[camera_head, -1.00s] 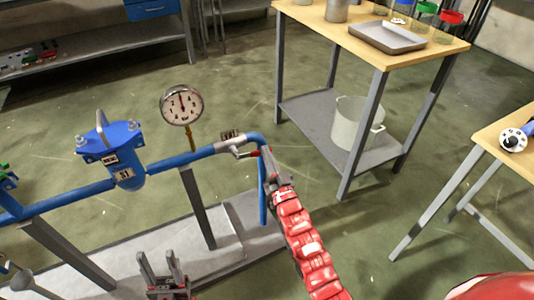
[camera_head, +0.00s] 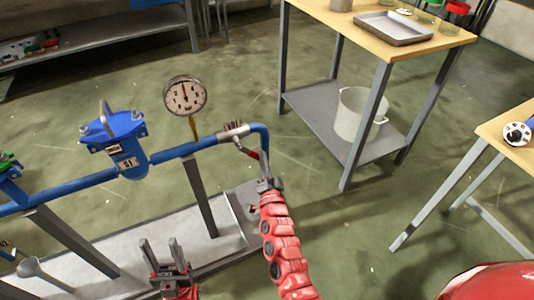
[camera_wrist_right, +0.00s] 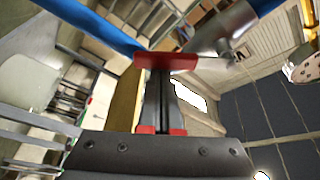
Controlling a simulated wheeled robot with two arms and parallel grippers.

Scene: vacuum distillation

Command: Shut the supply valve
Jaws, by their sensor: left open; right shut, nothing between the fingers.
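The supply valve (camera_head: 233,133) is a silver fitting in the blue pipe, right of the pressure gauge. Its red-ended lever (camera_head: 251,154) slants down and right from the body. In the right wrist view the red lever grip (camera_wrist_right: 165,62) lies across, just beyond my fingertips; whether they touch is unclear. The silver valve body (camera_wrist_right: 225,35) is behind it. My right gripper (camera_head: 268,183) is shut and empty, just below the lever end near the pipe's downward bend. My left gripper (camera_head: 164,250) is open and empty, low in front of the rig.
The blue pipe (camera_head: 75,187) carries a blue filter housing (camera_head: 125,140) and the round gauge (camera_head: 185,95). Grey posts hold it above a grey base plate (camera_head: 150,243). A wooden-topped table (camera_head: 340,25) with a tray stands behind right, a white pot (camera_head: 358,113) on its shelf.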

